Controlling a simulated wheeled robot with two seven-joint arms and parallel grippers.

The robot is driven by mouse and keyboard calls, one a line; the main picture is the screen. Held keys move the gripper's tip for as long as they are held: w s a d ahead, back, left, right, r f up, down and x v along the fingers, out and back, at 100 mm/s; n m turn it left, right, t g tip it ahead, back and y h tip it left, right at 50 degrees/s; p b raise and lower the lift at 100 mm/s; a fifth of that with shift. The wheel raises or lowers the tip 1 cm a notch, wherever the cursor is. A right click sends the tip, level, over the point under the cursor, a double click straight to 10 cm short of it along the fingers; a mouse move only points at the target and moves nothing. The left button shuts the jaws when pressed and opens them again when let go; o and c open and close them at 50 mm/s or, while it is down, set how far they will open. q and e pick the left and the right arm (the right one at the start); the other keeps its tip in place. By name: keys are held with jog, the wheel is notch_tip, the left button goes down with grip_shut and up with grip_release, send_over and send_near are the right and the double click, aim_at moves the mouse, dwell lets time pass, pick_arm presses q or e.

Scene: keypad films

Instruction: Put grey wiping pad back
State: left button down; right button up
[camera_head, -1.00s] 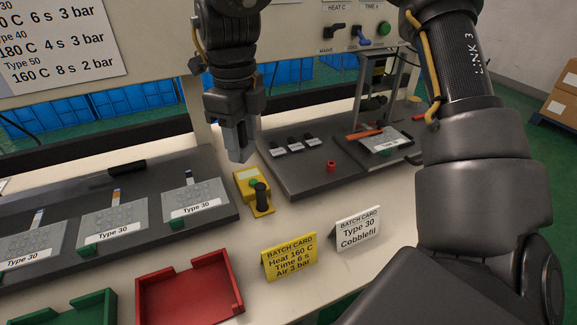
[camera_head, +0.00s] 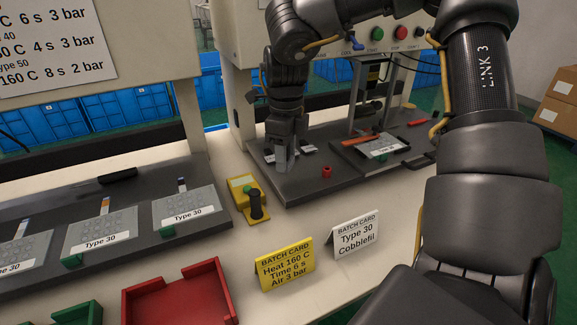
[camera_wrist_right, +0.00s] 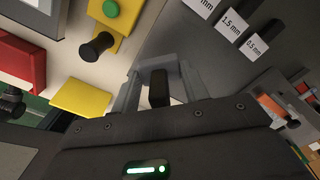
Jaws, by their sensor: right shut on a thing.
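My right gripper (camera_head: 281,162) is over the left part of the dark press plate (camera_head: 300,187), beside the small labelled blocks. It also shows in the right wrist view (camera_wrist_right: 160,82), its two grey fingers shut on a small dark block between them. I take this block to be the grey wiping pad (camera_wrist_right: 158,90); only its dark face shows, and in the head view the gripper hides it. Whether it touches the plate I cannot tell. My left gripper is not in view.
Labelled blocks (camera_wrist_right: 233,23) lie close by on the plate. A yellow unit with a black knob (camera_head: 247,198) stands left of it. A red part (camera_head: 326,171), a Type 30 pad (camera_head: 380,147), batch cards (camera_head: 285,262) and a red tray (camera_head: 180,296) are around.

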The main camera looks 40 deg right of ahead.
aim_at(288, 164)
jog(key=shift+d+f, duration=0.2)
jog(key=shift+f, duration=0.75)
jog(key=shift+d+f, duration=0.2)
jog(key=shift+f, duration=0.85)
jog(key=o, duration=0.9)
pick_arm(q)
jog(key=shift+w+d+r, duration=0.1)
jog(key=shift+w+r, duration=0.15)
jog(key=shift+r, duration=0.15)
pick_arm(e)
jog(key=shift+r, duration=0.25)
notch_tip(288, 164, up, 10)
jog(key=shift+r+p, duration=0.25)
jog(key=shift+p, duration=0.25)
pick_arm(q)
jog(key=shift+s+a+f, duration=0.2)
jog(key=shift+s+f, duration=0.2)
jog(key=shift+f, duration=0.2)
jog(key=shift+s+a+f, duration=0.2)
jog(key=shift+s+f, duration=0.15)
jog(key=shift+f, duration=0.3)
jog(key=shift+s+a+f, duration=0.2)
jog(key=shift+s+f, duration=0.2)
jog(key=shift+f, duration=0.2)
pick_arm(e)
jog(key=shift+r, duration=0.55)
